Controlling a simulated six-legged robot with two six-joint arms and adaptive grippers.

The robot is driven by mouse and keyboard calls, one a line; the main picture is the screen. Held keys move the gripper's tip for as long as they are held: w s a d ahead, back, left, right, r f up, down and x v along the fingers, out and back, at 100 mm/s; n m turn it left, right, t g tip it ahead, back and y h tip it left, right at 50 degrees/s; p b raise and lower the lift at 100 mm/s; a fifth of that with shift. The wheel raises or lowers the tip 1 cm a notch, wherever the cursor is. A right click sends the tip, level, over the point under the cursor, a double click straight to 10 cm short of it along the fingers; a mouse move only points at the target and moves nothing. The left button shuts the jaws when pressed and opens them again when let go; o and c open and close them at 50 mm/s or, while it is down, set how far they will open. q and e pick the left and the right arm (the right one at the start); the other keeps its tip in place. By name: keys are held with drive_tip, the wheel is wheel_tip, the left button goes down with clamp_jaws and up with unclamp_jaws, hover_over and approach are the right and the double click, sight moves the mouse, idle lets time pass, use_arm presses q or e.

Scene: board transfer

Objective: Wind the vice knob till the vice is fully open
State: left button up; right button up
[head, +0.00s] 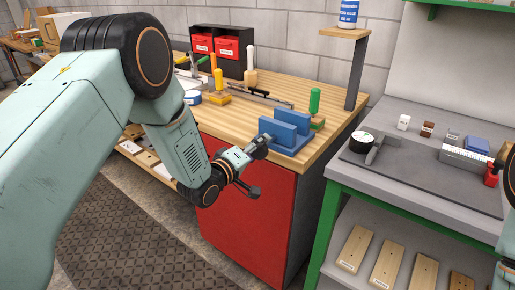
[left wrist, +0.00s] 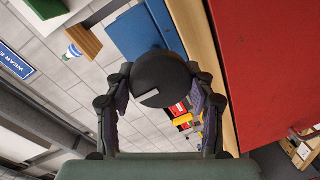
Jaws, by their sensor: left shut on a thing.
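The blue vice (head: 294,141) sits at the front corner of the wooden bench. Its two upright jaw blocks stand close together, with little gap showing between them. My left gripper (head: 256,168) is at the front of the vice, off the bench edge. In the left wrist view the round dark vice knob (left wrist: 162,82), with a pale mark on its face, lies between the fingers of the left gripper (left wrist: 163,98), which are shut on it. The blue vice (left wrist: 138,35) shows partly behind the knob. Only part of my right arm shows at the right edge; its gripper is out of view.
The wooden bench (head: 330,103) has a red front panel (head: 245,215) just below my left gripper. A green-handled tool (head: 314,102) stands behind the vice. A grey bench with green legs (head: 400,190) stands close at right, with several small items on it.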

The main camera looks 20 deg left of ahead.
use_arm(q)
drive_tip(key=shift+r, duration=0.15)
drive_tip(key=o, duration=1.2)
drive_tip(key=v, duration=1.2)
drive_tip(key=shift+w, duration=0.15)
drive_tip(key=x, duration=1.1)
drive_tip(key=shift+w+d+f, duration=0.15)
drive_tip(key=shift+w+f, duration=0.1)
drive_tip(key=shift+w, duration=0.1)
